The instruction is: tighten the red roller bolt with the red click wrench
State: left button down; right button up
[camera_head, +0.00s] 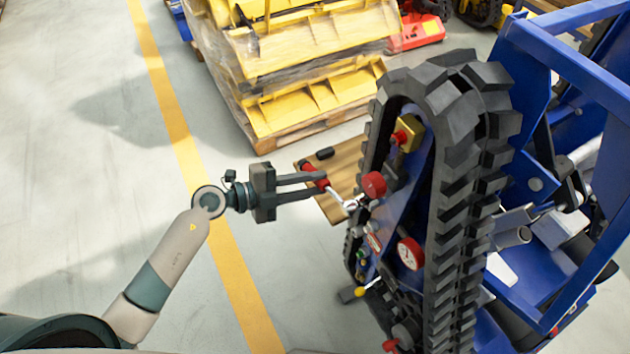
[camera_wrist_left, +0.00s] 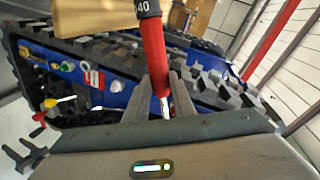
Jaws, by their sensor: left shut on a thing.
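My left gripper (camera_head: 319,180) is shut on the red handle of the click wrench (camera_head: 310,172). The wrench's silver shaft points down and right, with its head close to the tracked carrier's side, just below a large red round cap (camera_head: 374,185). I cannot tell whether the head is seated on a bolt, nor which red part is the roller bolt. In the left wrist view the red wrench (camera_wrist_left: 153,50) stands between my two fingers (camera_wrist_left: 171,95), with a black collar marked 40 at the top. Its lower end is hidden there. My right gripper is not in view.
The black rubber track (camera_head: 455,200) of the blue carrier borders the work area. A wooden board (camera_head: 347,160) with a small black object lies behind the wrench. A yellow lever (camera_head: 360,292) and a red-rimmed gauge (camera_head: 410,253) are lower down. Floor is clear at left.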

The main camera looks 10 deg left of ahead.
pick_arm(q)
jog(key=shift+a, duration=0.1)
jog(key=v, duration=0.3)
jog(key=shift+s+a+f, duration=0.25)
jog(key=shift+s, duration=0.2)
dwell(0.5)
